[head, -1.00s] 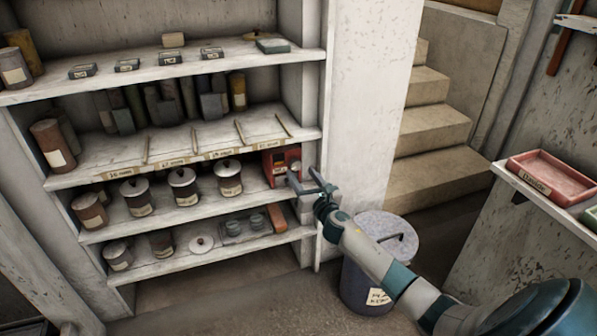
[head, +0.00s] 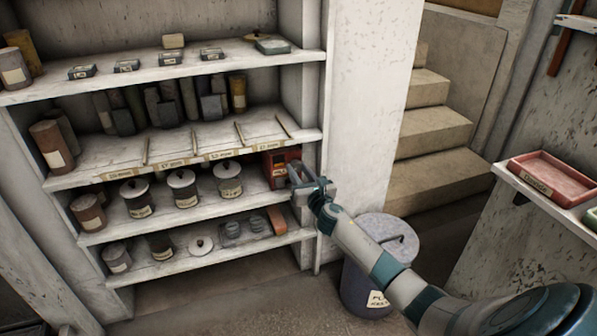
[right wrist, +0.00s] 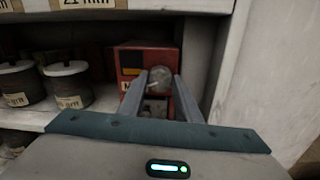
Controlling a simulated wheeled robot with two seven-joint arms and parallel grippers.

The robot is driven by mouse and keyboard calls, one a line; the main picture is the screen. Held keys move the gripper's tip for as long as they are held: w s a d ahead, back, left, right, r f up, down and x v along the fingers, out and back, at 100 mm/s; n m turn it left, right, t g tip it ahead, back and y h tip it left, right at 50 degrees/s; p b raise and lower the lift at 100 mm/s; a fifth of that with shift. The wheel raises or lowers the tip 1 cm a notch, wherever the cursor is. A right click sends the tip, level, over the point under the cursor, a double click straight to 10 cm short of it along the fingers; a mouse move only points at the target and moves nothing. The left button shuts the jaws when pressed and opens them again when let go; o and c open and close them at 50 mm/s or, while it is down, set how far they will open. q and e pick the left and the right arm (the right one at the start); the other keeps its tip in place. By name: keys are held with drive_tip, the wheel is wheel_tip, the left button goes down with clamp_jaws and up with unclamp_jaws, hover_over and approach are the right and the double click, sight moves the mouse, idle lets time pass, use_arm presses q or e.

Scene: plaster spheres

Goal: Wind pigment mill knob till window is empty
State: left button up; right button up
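The pigment mill is a red box (head: 270,168) at the right end of a shelf. The right wrist view shows its front, with a round grey knob (right wrist: 158,77) at the upper right. In the head view my right gripper (head: 304,174) covers part of the mill. My left gripper is not in view.
Lidded pots (head: 182,187) stand left of the mill on its shelf. The shelf's upright wall (right wrist: 221,70) is close on the right. A lidded bin (head: 366,290) stands below my right arm. A pink tray (head: 545,174) lies on the ledge at right.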

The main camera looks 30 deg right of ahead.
drive_tip(key=shift+m, duration=0.5)
